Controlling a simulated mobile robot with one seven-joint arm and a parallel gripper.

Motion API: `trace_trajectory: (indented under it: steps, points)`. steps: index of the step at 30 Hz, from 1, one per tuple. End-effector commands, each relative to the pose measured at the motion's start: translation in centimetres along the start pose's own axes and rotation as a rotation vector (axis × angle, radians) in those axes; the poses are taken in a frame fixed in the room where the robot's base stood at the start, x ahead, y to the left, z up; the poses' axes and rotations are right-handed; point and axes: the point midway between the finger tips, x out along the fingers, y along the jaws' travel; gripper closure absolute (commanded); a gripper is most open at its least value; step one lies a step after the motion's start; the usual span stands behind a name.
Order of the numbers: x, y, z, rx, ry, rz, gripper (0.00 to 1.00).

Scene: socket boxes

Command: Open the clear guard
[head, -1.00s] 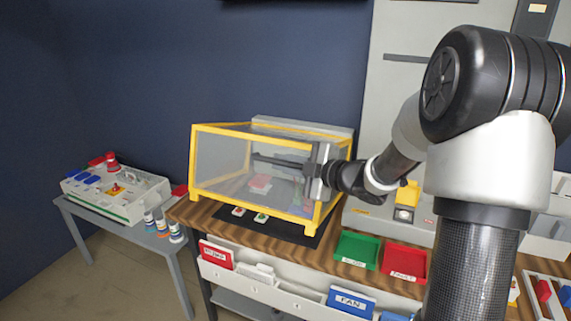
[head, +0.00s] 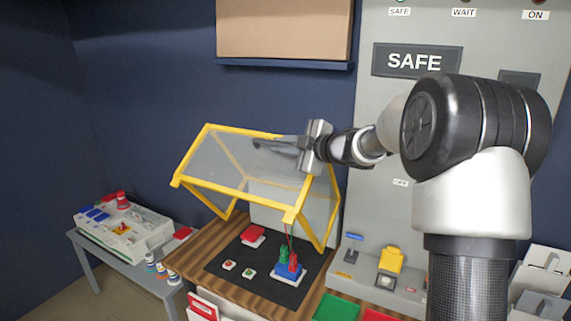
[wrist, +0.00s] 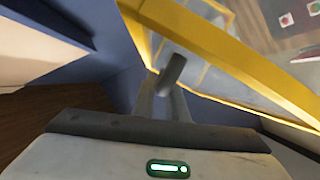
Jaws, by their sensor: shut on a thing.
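The clear guard (head: 237,192), a yellow frame with see-through panels, stands swung up and tilted over the workbench in the head view. Its front lower edge is well above the bench. Its yellow edge also shows close up in the wrist view (wrist: 228,50). My gripper (head: 262,144) is at the upper right part of the guard. In the wrist view its fingers (wrist: 168,88) are shut on a short dark bar, which looks like the guard's handle (wrist: 172,68). The grip itself is partly hidden in the head view.
Under the guard, a black mat (head: 222,262) holds a red block (head: 253,234), small red and green buttons and a blue block with plugs (head: 288,270). A grey panel reading SAFE (head: 415,60) stands behind. A shelf (head: 284,64) hangs above. A side table (head: 85,240) stands left.

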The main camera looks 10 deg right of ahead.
Motion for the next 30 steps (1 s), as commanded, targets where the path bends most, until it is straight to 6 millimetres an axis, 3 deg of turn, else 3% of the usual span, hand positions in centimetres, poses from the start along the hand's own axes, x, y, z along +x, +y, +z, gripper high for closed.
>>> trace_trajectory:
  steps: [3, 12, 21, 30]
  points:
    - [0.6, 2.8, 0.4, -0.009, -0.001, -0.001, 1.0]
    - [1.6, 8.1, 2.3, -0.008, -0.002, -0.004, 1.0]
    - [2.3, 11.4, 4.0, 0.055, -0.001, -0.032, 1.0]
    - [2.7, 13.0, 5.0, 0.106, 0.0, -0.054, 1.0]
